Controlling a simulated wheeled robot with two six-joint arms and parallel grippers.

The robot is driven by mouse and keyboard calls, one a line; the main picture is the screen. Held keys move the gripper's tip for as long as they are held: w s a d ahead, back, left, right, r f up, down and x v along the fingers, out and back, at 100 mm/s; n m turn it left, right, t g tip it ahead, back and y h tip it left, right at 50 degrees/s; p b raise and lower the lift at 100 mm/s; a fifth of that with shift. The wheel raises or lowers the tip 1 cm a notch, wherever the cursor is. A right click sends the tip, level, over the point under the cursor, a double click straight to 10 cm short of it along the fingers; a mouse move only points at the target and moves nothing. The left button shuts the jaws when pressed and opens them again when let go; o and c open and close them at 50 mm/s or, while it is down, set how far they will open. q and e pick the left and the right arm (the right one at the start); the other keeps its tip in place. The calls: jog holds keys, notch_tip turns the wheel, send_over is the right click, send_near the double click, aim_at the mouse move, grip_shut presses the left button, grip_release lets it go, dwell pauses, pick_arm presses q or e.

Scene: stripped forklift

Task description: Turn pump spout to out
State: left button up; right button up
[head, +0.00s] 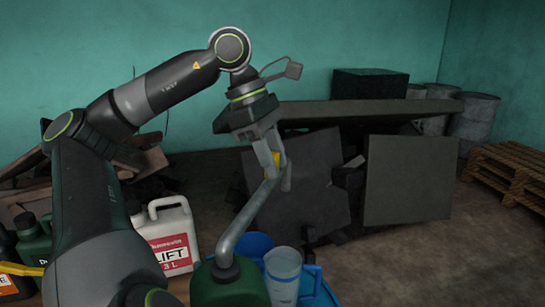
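The pump spout (246,217) is a grey bent pipe. It rises from the top of a dark green canister (230,287) at the bottom middle and slants up to the right. A small yellow part (275,159) shows at its upper end. My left gripper (277,181) reaches down from above, with its two fingers close on either side of this upper end. It looks shut on the spout, though the fingers partly hide the contact. My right gripper is out of view.
Beside the canister stand a blue container (254,243) and a clear measuring cup (283,272). A white jug (170,238) with a red label stands to the left, with dark bottles (35,240) farther left. Dark panels (408,181), barrels (474,119) and a wooden pallet (508,166) lie behind.

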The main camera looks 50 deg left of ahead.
pick_arm(q)
jog(key=o, duration=0.4)
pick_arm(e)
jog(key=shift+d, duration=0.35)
pick_arm(q)
jog(key=shift+p+v, duration=3.85)
jog(key=shift+v, duration=4.9)
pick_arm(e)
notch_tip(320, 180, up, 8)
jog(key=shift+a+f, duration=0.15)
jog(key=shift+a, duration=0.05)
pick_arm(q)
jog(key=shift+d, duration=0.1)
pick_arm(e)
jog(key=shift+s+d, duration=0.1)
